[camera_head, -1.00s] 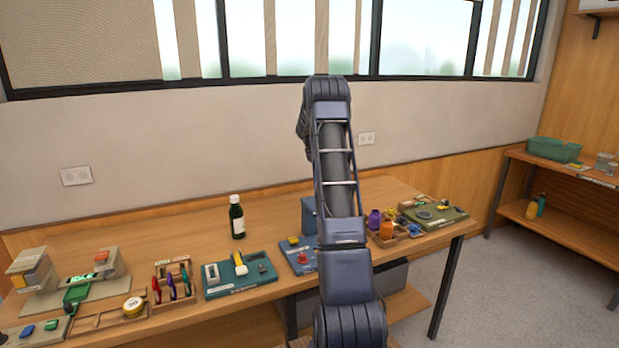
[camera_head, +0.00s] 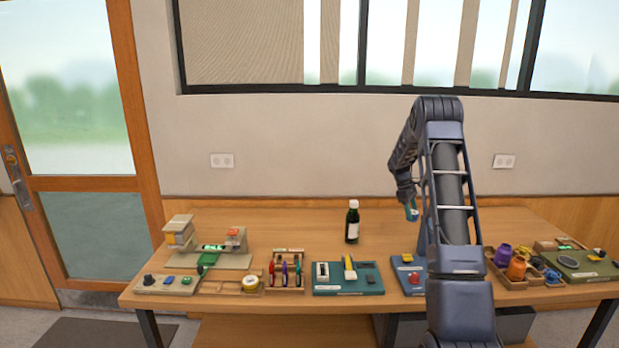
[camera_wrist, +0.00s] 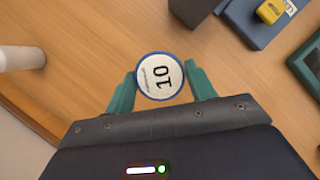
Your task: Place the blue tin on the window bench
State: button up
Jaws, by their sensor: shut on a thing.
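In the head view my gripper (camera_head: 411,212) hangs above the wooden window bench (camera_head: 300,228), left of my arm's upright part; the tin cannot be made out clearly there. The bench stands along the wall under the window. In the wrist view its wooden top (camera_wrist: 85,50) lies beneath the tin, which seems to be held above it.
A dark bottle (camera_head: 352,222) stands on the bench. Along the front are a pen rack (camera_head: 287,270), a teal tray (camera_head: 347,279), a blue tray (camera_head: 407,272) and orange and purple jars (camera_head: 516,268). Bare wood shows behind them. A door (camera_head: 75,150) is at left.

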jog(key=s+a+f+m+y, duration=0.1)
jog(key=s+a+f+m, duration=0.1)
jog(key=a, duration=0.3)
jog(key=s+a+f+m+g+y, duration=0.1)
jog(key=s+a+f+m, duration=0.2)
jog(key=s+a+m, duration=0.1)
jog(key=s+a+f+m+y, duration=0.1)
jog(key=s+a+f+m, duration=0.1)
jog(key=a, duration=0.5)
jog(key=shift+s+f+m+g+y, duration=0.2)
jog(key=shift+s+m+g+y, duration=0.1)
jog(key=shift+s+m, duration=0.65)
jog(key=w+d+r+n+t+h, duration=0.15)
jog(key=d+r+n, duration=0.45)
jog(key=d, duration=0.8)
jog(key=w+d+r+n+t+h, duration=0.1)
jog(key=w+d+r+n+h, duration=0.3)
jog(key=d, duration=1.1)
jog(key=w+d+r+n+t+y, duration=0.1)
jog(key=d+r+n+t, duration=0.1)
jog(key=d+r+n, duration=0.9)
jog(key=d+f+m, duration=0.1)
jog(key=f, duration=0.6)
jog(key=d+f+m, duration=0.1)
jog(key=f, duration=0.7)
jog(key=d+f+m, duration=0.1)
jog(key=f, duration=0.7)
jog(key=shift+f, duration=0.2)
jog(key=shift+f, duration=0.1)
jog(key=o, duration=1)
